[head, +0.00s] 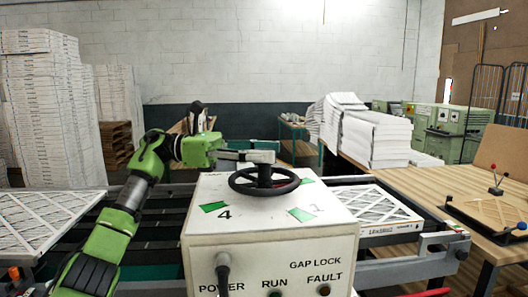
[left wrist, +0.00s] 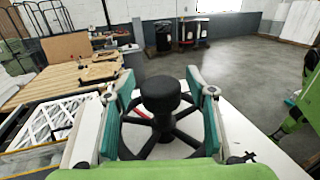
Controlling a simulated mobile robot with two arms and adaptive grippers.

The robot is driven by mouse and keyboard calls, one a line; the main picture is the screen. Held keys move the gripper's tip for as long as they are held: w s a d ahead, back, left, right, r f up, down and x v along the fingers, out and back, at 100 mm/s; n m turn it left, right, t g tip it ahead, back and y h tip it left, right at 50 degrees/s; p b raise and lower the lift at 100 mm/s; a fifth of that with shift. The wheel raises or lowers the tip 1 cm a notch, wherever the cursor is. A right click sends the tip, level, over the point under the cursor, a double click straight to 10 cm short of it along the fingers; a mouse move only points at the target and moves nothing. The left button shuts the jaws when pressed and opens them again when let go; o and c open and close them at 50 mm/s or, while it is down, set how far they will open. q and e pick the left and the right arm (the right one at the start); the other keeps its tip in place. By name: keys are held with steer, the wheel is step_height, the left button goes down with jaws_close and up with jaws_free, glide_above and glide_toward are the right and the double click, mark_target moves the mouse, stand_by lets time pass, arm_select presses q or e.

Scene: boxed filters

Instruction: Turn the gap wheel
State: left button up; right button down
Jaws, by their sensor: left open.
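The gap wheel (head: 288,187) is a black handwheel lying flat on top of a white control box (head: 270,228). Its thick hub (left wrist: 160,93) stands up in the middle in the left wrist view, with spokes and rim below it. My left gripper (head: 262,155) is open just above the wheel, at the hub's top. In the left wrist view, its two teal-padded fingers (left wrist: 155,98) are on either side of the hub, with gaps showing. Contact cannot be told. Green marks and the numbers 4 and 1 are on the box top. My right gripper is not in view.
The box front carries the labels GAP LOCK, POWER, RUN and FAULT. Pleated filters lie left (head: 45,222) and right (head: 378,208) of the box. A wooden table (head: 440,180) is at right; tall white stacks (head: 48,110) stand at left.

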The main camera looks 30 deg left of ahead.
arm_select(q)
steer(key=shift+s+a, duration=0.1)
steer(key=shift+a, duration=0.2)
steer(key=v, duration=1.1)
steer(key=shift+s+a, duration=0.1)
steer(key=shift+a, duration=0.05)
